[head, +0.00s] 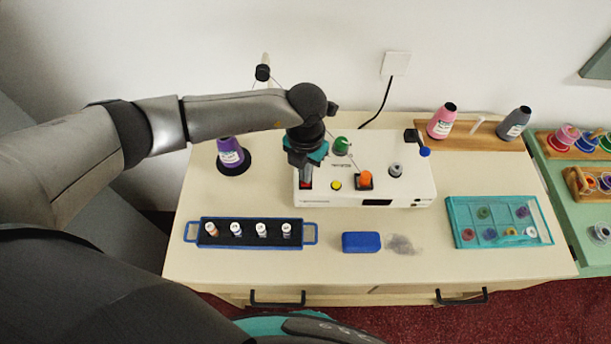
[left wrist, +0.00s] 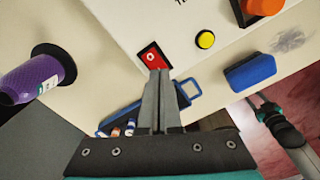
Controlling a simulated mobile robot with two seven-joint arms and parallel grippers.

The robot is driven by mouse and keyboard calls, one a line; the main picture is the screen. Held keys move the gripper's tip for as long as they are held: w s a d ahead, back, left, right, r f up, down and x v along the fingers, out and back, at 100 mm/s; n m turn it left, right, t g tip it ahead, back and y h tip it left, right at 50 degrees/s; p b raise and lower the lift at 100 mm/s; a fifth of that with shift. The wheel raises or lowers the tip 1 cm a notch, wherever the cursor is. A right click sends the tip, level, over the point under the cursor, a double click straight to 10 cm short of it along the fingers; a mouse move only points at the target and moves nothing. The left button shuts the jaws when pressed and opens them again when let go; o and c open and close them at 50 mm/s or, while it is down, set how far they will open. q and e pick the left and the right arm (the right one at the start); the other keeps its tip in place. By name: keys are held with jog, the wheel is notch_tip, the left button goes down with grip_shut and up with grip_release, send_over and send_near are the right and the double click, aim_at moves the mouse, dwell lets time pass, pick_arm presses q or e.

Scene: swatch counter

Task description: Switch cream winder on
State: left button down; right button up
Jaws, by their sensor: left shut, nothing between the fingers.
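The cream winder (head: 415,190) is a boxy machine on the counter, also in the left wrist view (left wrist: 190,35). Its red switch (head: 306,184) sits at the front left corner, partly hidden by my gripper in the head view. In the left wrist view the red switch (left wrist: 150,54) shows a white mark; I cannot tell its position. My left gripper (head: 301,163) is shut and empty above the switch. Its fingertips (left wrist: 159,72) overlap the switch's lower edge in the left wrist view; contact is unclear. My right arm's end (left wrist: 268,112) shows small at the right, fingers unclear.
A yellow button (head: 336,185) and an orange knob (head: 365,178) lie right of the switch. A purple thread cone (head: 230,153) stands left of the winder. In front are a blue-handled tray (head: 250,242) and a blue block (head: 361,242). A teal case (head: 463,236) lies right.

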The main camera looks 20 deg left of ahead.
pick_arm(q)
jog(key=shift+f+b, duration=0.5)
jog(key=shift+f, duration=0.15)
dwell(0.3)
jog(key=shift+r+p, duration=2.95)
jog(key=shift+r, duration=0.6)
